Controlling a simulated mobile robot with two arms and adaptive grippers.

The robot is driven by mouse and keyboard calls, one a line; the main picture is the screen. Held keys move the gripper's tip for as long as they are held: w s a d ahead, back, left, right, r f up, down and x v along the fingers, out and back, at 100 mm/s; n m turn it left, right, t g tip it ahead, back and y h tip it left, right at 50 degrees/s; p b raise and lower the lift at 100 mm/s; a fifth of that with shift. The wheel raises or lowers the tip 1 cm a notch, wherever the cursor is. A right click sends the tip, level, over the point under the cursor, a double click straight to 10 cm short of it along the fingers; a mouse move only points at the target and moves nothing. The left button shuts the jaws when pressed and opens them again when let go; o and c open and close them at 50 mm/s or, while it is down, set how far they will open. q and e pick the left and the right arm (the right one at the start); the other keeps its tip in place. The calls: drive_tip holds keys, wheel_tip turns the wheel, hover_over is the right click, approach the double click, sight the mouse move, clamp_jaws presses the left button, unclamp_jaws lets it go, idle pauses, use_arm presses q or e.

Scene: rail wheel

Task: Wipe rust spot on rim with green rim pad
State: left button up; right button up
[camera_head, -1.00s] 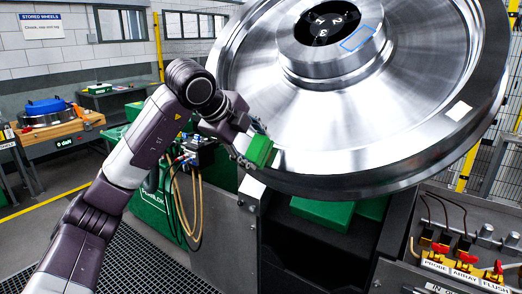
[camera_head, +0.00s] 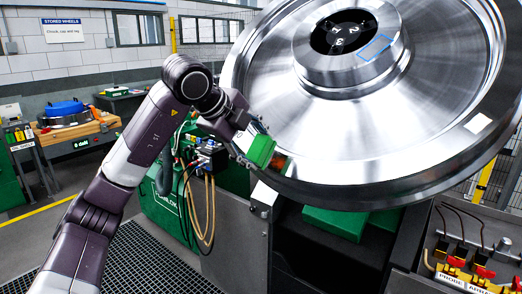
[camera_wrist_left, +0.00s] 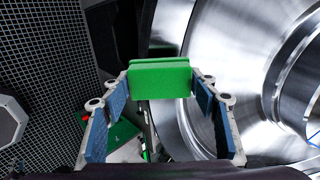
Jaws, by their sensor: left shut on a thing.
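The green rim pad (camera_head: 261,151) is held in my left gripper (camera_head: 250,146) at the lower-left rim of the large steel wheel (camera_head: 400,150). In the left wrist view the pad (camera_wrist_left: 160,82) sits between the two blue-lined fingers of the gripper (camera_wrist_left: 162,88), with the wheel (camera_wrist_left: 215,60) to its right. A brownish-orange rust spot (camera_head: 280,161) shows on the rim just right of the pad. I cannot tell whether the pad touches the rim. My right gripper is not in view.
A dark stand with green blocks (camera_head: 335,222) is below the wheel. A green machine with looped hoses (camera_head: 207,210) is behind my left arm. A panel with labelled connectors (camera_head: 465,272) is at lower right. A wooden bench (camera_head: 80,132) is at far left.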

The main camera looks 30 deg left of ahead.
use_arm(q)
drive_tip(key=shift+v, duration=1.15)
drive_tip(key=shift+r, duration=0.1)
drive_tip(key=shift+p+v, duration=0.6)
drive_tip(key=shift+v, duration=0.35)
drive_tip(key=shift+s+r, duration=0.3)
drive_tip(key=shift+s, duration=0.1)
drive_tip(key=shift+w+f, duration=0.15)
drive_tip(key=shift+f, duration=0.05)
drive_tip(key=shift+w+d+f, duration=0.1)
drive_tip(key=shift+w+f, duration=0.1)
drive_tip(key=shift+b+x, duration=0.65)
drive_tip(key=shift+x, duration=2.35)
drive_tip(key=shift+x, duration=0.95)
